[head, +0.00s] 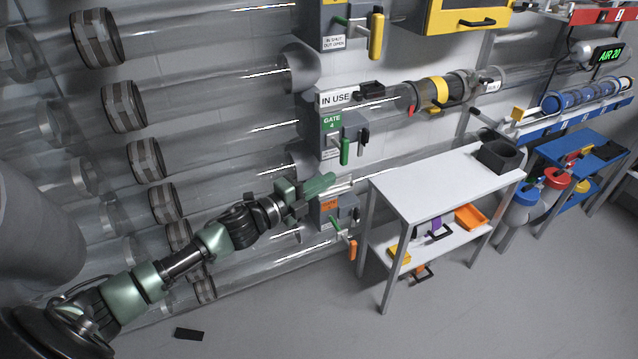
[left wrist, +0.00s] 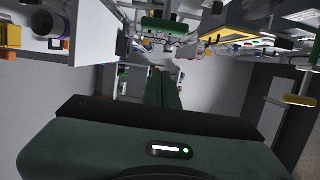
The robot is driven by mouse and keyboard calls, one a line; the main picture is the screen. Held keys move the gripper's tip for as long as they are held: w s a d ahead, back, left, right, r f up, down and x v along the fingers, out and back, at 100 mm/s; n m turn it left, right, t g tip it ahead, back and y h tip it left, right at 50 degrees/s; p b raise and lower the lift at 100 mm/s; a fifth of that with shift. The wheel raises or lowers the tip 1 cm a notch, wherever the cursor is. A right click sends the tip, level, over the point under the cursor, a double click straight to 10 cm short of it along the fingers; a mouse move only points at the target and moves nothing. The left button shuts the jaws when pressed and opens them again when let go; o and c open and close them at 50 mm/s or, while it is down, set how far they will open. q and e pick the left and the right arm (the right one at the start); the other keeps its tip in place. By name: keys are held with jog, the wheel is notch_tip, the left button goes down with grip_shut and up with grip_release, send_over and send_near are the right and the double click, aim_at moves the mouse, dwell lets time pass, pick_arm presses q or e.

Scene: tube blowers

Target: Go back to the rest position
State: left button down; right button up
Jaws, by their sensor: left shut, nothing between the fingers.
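My left arm reaches in from the left in the head view. My left gripper (head: 342,184) is shut and empty, its fingertips pointing right. In the picture it lies between the gate 4 box (head: 330,136) with its green handle (head: 345,152) and the lower box with the orange handle (head: 352,248). I cannot tell whether it touches either box. The left wrist view shows the closed gripper fingers (left wrist: 163,90) pointing away with nothing between them. My right gripper is not in view.
Clear tubes (head: 215,110) run along the wall behind my arm. A white table (head: 435,180) stands right of the gripper, with a dark open holder (head: 497,155) on it. A blue table (head: 575,150) stands farther right. A small black piece (head: 188,334) lies on the otherwise open floor (head: 290,320).

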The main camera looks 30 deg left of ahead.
pick_arm(q)
jog(key=s+a+f+n+g+y, duration=0.2)
jog(key=s+f+n, duration=0.25)
jog(key=f, duration=0.75)
jog(key=s+a+f+n+g+y+p, duration=0.15)
jog(key=s+a+f+n+y, duration=0.35)
jog(key=f, duration=0.7)
jog(key=s+f+n+g, duration=0.25)
jog(key=s+f, duration=0.35)
jog(key=f, duration=0.5)
jog(key=s+d+f+n+g, duration=0.2)
jog(key=s+f+n+g, duration=0.1)
jog(key=s+f, duration=0.6)
jog(key=s+d+f+n+g, duration=0.2)
jog(key=s+f, duration=0.5)
jog(key=s, duration=0.4)
jog(key=s+d+f+n+g, duration=0.1)
jog(key=s+d+f+g, duration=0.1)
jog(key=s, duration=0.7)
jog(key=s+d+f+n+g, duration=0.2)
jog(key=s+d, duration=0.3)
jog(key=s, duration=0.5)
jog(key=shift+d+f, duration=0.25)
jog(key=shift+f, duration=0.3)
